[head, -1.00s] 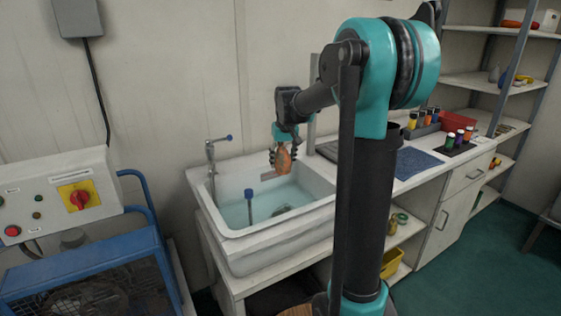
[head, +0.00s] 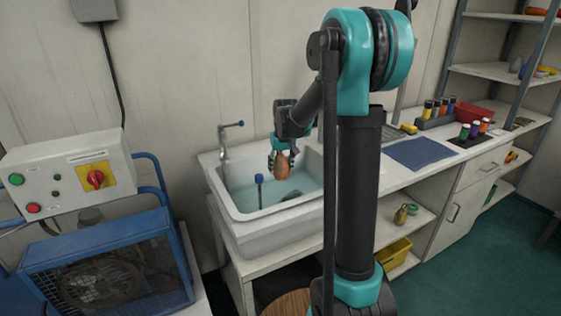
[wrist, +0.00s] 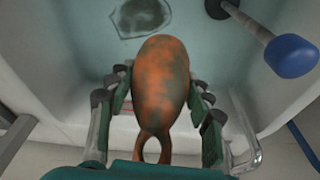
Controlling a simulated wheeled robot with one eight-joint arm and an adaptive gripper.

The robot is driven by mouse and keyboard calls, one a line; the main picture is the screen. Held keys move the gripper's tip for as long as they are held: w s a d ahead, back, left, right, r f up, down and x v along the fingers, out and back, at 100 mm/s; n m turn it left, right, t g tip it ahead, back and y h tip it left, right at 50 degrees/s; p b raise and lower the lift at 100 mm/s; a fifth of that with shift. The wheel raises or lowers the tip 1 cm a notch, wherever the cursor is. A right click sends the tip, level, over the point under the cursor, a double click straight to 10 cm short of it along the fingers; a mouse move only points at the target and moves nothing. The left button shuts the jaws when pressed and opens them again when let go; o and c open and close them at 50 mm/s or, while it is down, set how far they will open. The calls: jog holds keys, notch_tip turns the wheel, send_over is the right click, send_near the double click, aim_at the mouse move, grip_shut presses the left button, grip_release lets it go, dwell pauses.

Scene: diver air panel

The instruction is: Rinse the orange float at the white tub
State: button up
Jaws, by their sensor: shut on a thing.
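The orange float (head: 282,165) is egg-shaped with dull greenish-grey patches. My gripper (head: 280,158) is shut on it and holds it over the white tub (head: 248,216). In the wrist view the float (wrist: 158,88) sits between both fingers of my gripper (wrist: 158,118), with its looped end towards my palm. The tub holds pale blue-green water (head: 245,197), and the float appears to be above the surface. A dark patch (wrist: 140,14) shows on the tub's bottom in the wrist view.
A blue-topped rod (head: 259,180) stands in the tub, and a tap (head: 223,140) rises at its back left corner. A blue compressor frame (head: 105,255) stands left. A blue cloth (head: 419,153) and several bottles (head: 436,108) are on the counter right.

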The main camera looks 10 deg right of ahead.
aim_at(281, 156)
jog(key=shift+s+d+f+x, duration=0.15)
jog(key=shift+s+x, duration=0.4)
jog(key=shift+x, duration=1.95)
jog(key=shift+s+f+x, duration=0.1)
jog(key=shift+s+x, duration=0.5)
jog(key=shift+x, duration=1.95)
jog(key=shift+s+d+f+x, duration=0.15)
jog(key=shift+s+x, duration=0.4)
jog(key=shift+x, duration=1.95)
jog(key=shift+w+a+r+v, duration=0.2)
jog(key=shift+w+v, duration=0.65)
jog(key=shift+v, duration=2.85)
jog(key=shift+w+a+r+v, duration=0.15)
jog(key=shift+w+v, duration=0.65)
jog(key=shift+v, duration=2.9)
jog(key=shift+w+a+r+v, duration=0.2)
jog(key=shift+w+v, duration=0.65)
jog(key=shift+v, duration=2.85)
jog(key=shift+d, duration=0.15)
